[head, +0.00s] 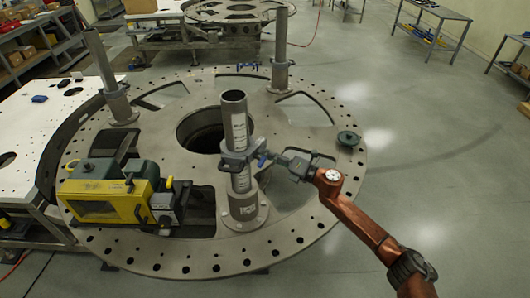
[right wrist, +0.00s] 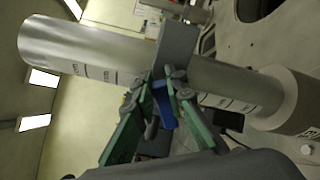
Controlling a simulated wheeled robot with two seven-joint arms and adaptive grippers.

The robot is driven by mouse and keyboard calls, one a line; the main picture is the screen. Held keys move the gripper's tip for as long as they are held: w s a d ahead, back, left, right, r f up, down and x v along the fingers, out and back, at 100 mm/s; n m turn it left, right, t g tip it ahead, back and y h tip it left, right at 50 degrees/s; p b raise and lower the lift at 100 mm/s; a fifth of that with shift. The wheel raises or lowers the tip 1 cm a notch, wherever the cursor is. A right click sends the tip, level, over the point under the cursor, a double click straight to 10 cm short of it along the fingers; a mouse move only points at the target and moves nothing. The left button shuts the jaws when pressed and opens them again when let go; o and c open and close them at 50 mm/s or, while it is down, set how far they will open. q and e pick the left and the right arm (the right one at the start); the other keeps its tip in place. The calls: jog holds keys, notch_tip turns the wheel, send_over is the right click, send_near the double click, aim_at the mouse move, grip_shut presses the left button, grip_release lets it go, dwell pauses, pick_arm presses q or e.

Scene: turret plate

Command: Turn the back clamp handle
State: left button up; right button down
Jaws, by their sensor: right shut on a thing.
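A grey clamp (head: 236,163) sits around the upright steel tube (head: 234,120) near the front of the round turret plate (head: 300,222). Its blue handle (head: 262,159) sticks out to the right. My right gripper (head: 272,158) comes in from the right and is shut on this handle. In the right wrist view the blue handle (right wrist: 163,105) lies between the green-sided fingers, below the grey clamp body (right wrist: 176,44). The fingers hide part of the handle. Another blue item (head: 247,66) shows at the plate's far edge. My left gripper is not in view.
A yellow and grey machine (head: 110,198) sits on the plate to the left of the tube. Two more upright tubes stand at the left (head: 98,62) and the back (head: 280,40). A dark round knob (head: 348,138) is near the right rim.

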jog(key=m, duration=0.1)
jog(key=m+p, duration=0.1)
jog(key=m, duration=0.1)
jog(key=shift+w+d+f, duration=0.15)
jog(key=shift+f, duration=0.15)
jog(key=shift+f+m+p, duration=0.2)
jog(key=shift+m+p, duration=0.1)
jog(key=shift+m, duration=0.45)
jog(key=shift+f+m+p, duration=0.2)
jog(key=shift+m+p, duration=0.05)
jog(key=shift+m, duration=0.5)
jog(key=c, duration=1.9)
grip_release()
jog(key=shift+c, duration=0.2)
jog(key=v, duration=1.2)
